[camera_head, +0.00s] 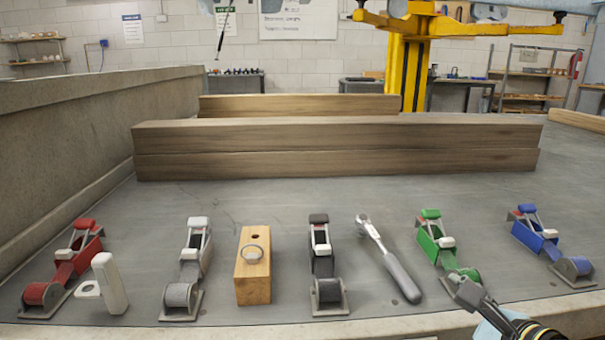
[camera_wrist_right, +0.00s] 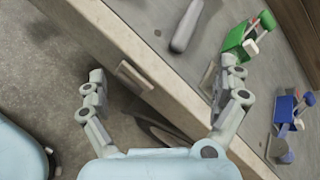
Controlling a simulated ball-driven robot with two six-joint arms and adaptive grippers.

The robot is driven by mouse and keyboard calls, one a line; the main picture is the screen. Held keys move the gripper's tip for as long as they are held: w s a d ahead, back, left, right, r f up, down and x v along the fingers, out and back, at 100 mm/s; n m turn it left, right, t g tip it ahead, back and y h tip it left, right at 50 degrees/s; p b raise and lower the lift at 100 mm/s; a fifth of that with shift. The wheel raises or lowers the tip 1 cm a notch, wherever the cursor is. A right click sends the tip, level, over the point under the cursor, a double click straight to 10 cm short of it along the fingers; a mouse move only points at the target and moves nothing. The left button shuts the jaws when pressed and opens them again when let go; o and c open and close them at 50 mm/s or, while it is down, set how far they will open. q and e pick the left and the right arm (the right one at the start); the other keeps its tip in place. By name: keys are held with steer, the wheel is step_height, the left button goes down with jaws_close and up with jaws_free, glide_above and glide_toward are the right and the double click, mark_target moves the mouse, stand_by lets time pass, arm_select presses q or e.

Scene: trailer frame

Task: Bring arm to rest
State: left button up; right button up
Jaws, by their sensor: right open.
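My right gripper (camera_head: 470,292) comes in at the lower right of the head view, over the near edge of the trailer bed. It partly covers the strap end of the green ratchet strap (camera_head: 432,236). In the right wrist view the gripper (camera_wrist_right: 160,88) has its two fingers spread wide with nothing between them. The bed's edge (camera_wrist_right: 150,88) runs diagonally behind the fingers. The green strap (camera_wrist_right: 240,38) and the blue strap (camera_wrist_right: 290,115) lie beyond the right finger. I cannot tell whether that finger touches anything. My left gripper is out of view.
Along the bed's front lie a red strap (camera_head: 78,252), a white bracket (camera_head: 108,283), a grey strap (camera_head: 191,263), a wooden block with a ring (camera_head: 253,282), a black strap (camera_head: 323,265), a ratchet wrench (camera_head: 390,258) and the blue strap (camera_head: 540,238). Timber beams (camera_head: 335,150) lie behind.

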steer(key=s+d+n+g+h, duration=0.2)
steer(key=s+d+n+g, duration=0.15)
steer(key=s+n, duration=0.85)
steer(key=s+d+n+g+h, duration=0.2)
steer(key=s+n+g, duration=0.2)
steer(key=s+n, duration=0.8)
step_height(320, 180, down, 27)
steer(key=s+d+n+g, duration=0.2)
steer(key=s+d+f+g, duration=0.1)
steer(key=s+f, duration=1.4)
steer(key=s, duration=0.3)
steer(key=shift+s, duration=0.3)
steer(key=shift+d, duration=0.1)
